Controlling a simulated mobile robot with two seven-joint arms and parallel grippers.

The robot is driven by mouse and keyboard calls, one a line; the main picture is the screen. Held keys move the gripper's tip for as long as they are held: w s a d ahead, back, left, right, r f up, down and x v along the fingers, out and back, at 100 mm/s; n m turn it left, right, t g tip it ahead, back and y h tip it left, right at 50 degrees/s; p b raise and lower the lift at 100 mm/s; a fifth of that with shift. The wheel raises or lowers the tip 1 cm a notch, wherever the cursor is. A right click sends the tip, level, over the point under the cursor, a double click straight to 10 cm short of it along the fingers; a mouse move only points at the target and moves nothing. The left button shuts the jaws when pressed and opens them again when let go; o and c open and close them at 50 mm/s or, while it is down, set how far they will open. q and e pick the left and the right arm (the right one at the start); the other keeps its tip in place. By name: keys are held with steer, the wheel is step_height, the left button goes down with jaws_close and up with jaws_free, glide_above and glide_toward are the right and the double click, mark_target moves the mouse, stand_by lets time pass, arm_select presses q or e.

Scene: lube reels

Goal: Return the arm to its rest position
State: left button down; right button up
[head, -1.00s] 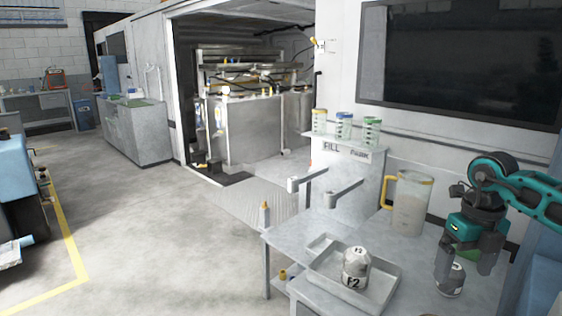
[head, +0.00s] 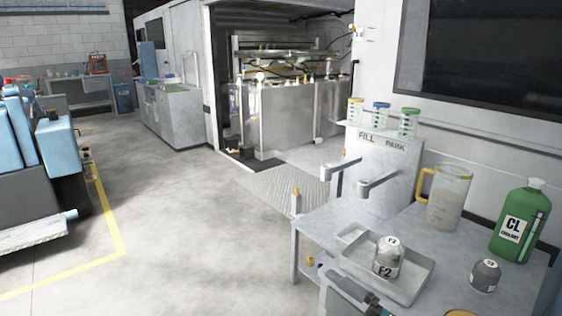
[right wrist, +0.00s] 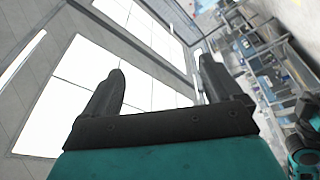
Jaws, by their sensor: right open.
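My right gripper (right wrist: 161,66) shows in the right wrist view with its two dark fingers spread wide and nothing between them. Behind the fingers are bright white panels and part of the workshop, seen at a steep tilt. The right gripper is out of the head view. My left gripper is in neither view. In the head view, a small grey can with a dark body (head: 485,277) stands upright on the table, clear of any gripper. A can marked F2 (head: 388,260) stands in the grey tray (head: 420,283).
A green coolant jug (head: 520,222) and a clear pitcher with a yellow handle (head: 448,198) stand on the table (head: 330,222). Three lidded cups (head: 381,118) sit on the fill/park stand (head: 385,165). A dark cylindrical item (head: 358,295) lies at the lower edge. Open floor is left.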

steer(key=s+d+f+m+t+h, duration=0.1)
steer(key=s+d+f+m+h, duration=0.1)
steer(key=f+m+h, duration=0.3)
steer(key=s+d+f+m+t+h, duration=0.1)
steer(key=s+d+f+m+h, duration=0.1)
steer(key=d+f+m+h, duration=0.3)
steer(key=f+m, duration=0.1)
steer(key=m, duration=0.2)
steer(key=shift+s+f+m, duration=0.2)
steer(key=shift+s+m, duration=0.05)
steer(key=shift+m, duration=0.15)
steer(key=s+d+f+m+g+h, duration=0.1)
steer(key=s+f, duration=0.2)
steer(key=s+d+f+m+g+h, duration=0.1)
steer(key=s+f+m, duration=0.1)
steer(key=s+f, duration=0.1)
steer(key=s+d+f+m+g+h, duration=0.1)
steer(key=s+f+m+g, duration=0.1)
steer(key=s, duration=0.1)
steer(key=shift+f+h, duration=0.3)
steer(key=shift+f, duration=0.1)
